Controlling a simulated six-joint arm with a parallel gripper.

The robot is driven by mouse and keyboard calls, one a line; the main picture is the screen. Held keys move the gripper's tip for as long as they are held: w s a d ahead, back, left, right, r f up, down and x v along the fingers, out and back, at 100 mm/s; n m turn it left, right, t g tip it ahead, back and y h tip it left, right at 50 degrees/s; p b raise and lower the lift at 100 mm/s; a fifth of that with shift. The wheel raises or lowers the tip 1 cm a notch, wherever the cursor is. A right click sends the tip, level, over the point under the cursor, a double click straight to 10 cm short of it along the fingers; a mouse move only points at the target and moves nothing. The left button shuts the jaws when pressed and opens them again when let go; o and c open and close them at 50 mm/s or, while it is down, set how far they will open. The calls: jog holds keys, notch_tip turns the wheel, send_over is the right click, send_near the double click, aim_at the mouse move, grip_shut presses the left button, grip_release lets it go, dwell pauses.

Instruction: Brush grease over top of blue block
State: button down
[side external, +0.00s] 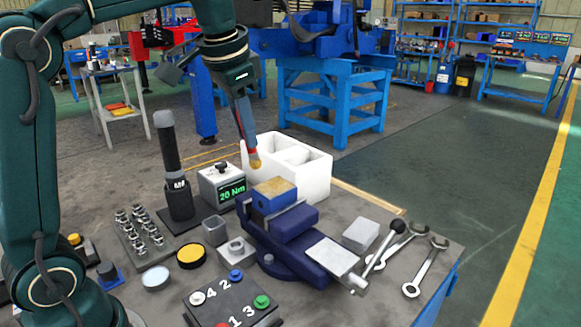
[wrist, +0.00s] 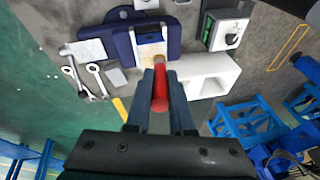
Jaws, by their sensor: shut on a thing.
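My gripper (side external: 245,125) is shut on a brush with a red handle (wrist: 160,90) and a tan tip (side external: 255,162). The brush points downward, with its tip above and slightly left of the blue block (side external: 263,205) in the side view, apparently apart from it. The blue block is clamped in the dark blue vise (side external: 290,250). Its top face is tan and patchy, as if coated. In the wrist view the pale block top (wrist: 150,45) lies just beyond the brush tip. A round black tin with yellow contents (side external: 192,255) stands at the table's left.
A white divided box (side external: 318,180) stands close behind the block. A torque tester (side external: 222,186) and a black upright tool (side external: 172,160) stand left. Wrenches (side external: 425,265) and a grey block (side external: 360,235) lie right. A button box (side external: 230,300) is in front.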

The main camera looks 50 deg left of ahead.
jog(key=shift+r, duration=0.6)
jog(key=shift+r, duration=1.5)
jog(key=shift+d+f, duration=0.65)
jog(key=shift+f, duration=0.35)
